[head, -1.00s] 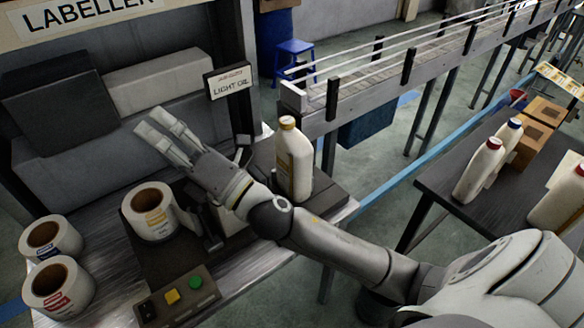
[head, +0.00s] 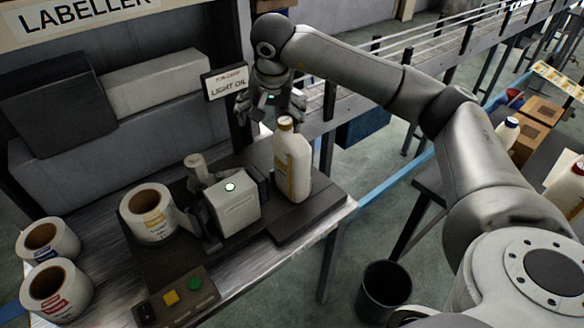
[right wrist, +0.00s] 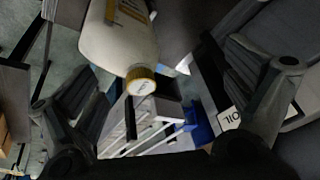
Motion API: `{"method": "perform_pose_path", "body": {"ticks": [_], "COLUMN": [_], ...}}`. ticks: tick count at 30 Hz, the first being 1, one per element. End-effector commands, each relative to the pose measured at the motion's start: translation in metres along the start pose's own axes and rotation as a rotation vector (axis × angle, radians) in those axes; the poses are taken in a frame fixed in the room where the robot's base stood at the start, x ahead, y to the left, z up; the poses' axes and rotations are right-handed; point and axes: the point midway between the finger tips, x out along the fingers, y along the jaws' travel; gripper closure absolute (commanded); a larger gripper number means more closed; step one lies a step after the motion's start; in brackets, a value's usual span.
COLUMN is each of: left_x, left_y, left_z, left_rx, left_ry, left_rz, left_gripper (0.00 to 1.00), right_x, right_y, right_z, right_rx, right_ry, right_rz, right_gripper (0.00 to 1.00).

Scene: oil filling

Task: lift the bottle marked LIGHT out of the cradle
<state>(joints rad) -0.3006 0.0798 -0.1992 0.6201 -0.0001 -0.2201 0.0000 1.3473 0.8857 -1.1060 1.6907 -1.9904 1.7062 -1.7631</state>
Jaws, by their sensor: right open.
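The cream bottle (head: 292,165) with a yellow cap stands upright in the dark cradle (head: 312,214) at the right end of the labeller. Its yellow-edged label shows, but I cannot read the marking. My right gripper (head: 270,105) is open and empty, pointing down just behind and above the cap in the head view. In the right wrist view the bottle (right wrist: 120,40) shows at the upper middle, cap towards the centre, between the spread fingers (right wrist: 160,85) and apart from them. My left gripper is not in view.
A LIGHT OIL sign (head: 226,85) stands close left of my right gripper. The grey label applicator (head: 232,203) and a label roll (head: 151,212) are left of the bottle. The conveyor (head: 345,85) runs behind. A side table with bottles and boxes (head: 535,138) is at right.

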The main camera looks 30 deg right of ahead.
Motion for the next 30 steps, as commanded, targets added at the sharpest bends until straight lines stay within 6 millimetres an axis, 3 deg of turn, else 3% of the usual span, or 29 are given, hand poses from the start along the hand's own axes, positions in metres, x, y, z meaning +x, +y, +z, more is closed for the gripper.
{"method": "perform_pose_path", "body": {"ticks": [1,5,12,20,25,30], "left_x": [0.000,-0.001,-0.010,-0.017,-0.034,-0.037], "left_y": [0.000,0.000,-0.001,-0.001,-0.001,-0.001], "left_z": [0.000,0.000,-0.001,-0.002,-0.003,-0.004], "left_rx": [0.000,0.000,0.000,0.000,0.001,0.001], "left_ry": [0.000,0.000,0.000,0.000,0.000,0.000], "left_rz": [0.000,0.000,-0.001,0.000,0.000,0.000], "left_gripper": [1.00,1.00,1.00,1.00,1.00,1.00], "right_x": [-0.007,-0.012,0.023,0.044,0.067,0.088], "right_y": [0.013,0.033,0.039,0.042,0.047,0.048], "right_z": [-0.013,-0.029,-0.032,-0.033,-0.035,-0.035], "right_rx": [-0.002,-0.005,-0.006,-0.006,-0.006,-0.007], "right_ry": [0.032,0.067,0.067,0.068,0.066,0.067], "right_rz": [0.046,0.118,0.127,0.124,0.125,0.121], "right_gripper": [0.02,0.02,0.02,0.02,0.02,0.02]}}
